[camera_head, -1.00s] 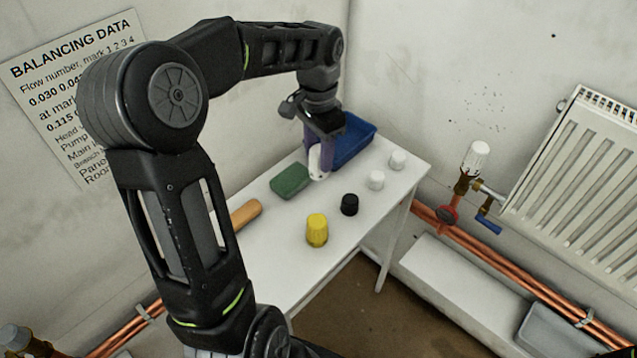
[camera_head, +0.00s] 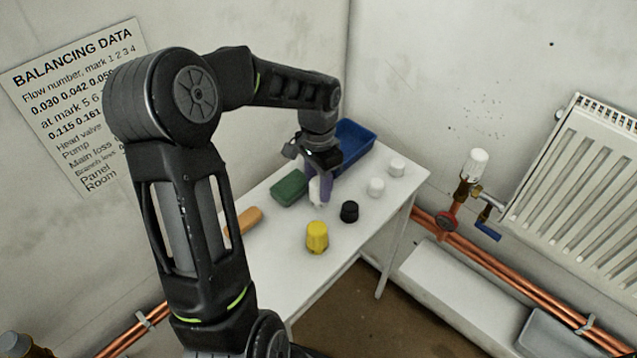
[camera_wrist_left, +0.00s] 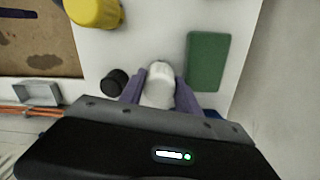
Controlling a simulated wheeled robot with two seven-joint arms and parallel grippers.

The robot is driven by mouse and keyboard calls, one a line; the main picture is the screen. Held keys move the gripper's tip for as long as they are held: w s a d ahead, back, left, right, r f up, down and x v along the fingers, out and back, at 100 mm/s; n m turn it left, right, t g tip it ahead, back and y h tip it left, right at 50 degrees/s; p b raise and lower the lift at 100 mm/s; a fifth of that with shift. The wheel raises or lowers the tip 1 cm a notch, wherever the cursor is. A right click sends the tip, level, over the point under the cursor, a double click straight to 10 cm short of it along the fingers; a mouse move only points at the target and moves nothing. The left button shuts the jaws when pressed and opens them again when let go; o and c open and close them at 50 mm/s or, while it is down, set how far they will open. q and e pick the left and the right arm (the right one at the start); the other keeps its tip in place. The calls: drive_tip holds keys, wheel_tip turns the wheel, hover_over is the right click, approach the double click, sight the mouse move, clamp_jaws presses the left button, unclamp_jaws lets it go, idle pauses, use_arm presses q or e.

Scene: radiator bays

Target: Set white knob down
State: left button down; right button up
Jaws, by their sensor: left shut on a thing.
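My left gripper (camera_head: 320,190) points down over the white table (camera_head: 290,262), its purple fingers shut on a white knob (camera_wrist_left: 159,84). In the head view the held knob (camera_head: 315,192) shows partly between the fingers, low over the table between the green block and the black knob. I cannot tell whether it touches the tabletop. In the wrist view the knob sits between both fingers (camera_wrist_left: 160,95). My right gripper is not in view.
A black knob (camera_head: 349,211) and a yellow knob (camera_head: 317,237) stand close by in front. A green block (camera_head: 289,188) lies left of the gripper, an orange cylinder (camera_head: 243,221) farther left. A blue tray (camera_head: 355,143) is behind. A radiator (camera_head: 580,190) and valve (camera_head: 470,175) are at right.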

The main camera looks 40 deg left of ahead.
sight(318, 179)
use_arm(q)
drive_tip(key=shift+f, duration=0.15)
drive_tip(key=c, duration=1.1)
unclamp_jaws()
drive_tip(key=shift+c, duration=0.2)
wheel_tip(318, 179, up, 12)
drive_tip(key=shift+w+a+r, duration=0.15)
drive_tip(key=shift+w+r, duration=0.05)
drive_tip(key=shift+r, duration=0.05)
drive_tip(key=shift+o, duration=0.4)
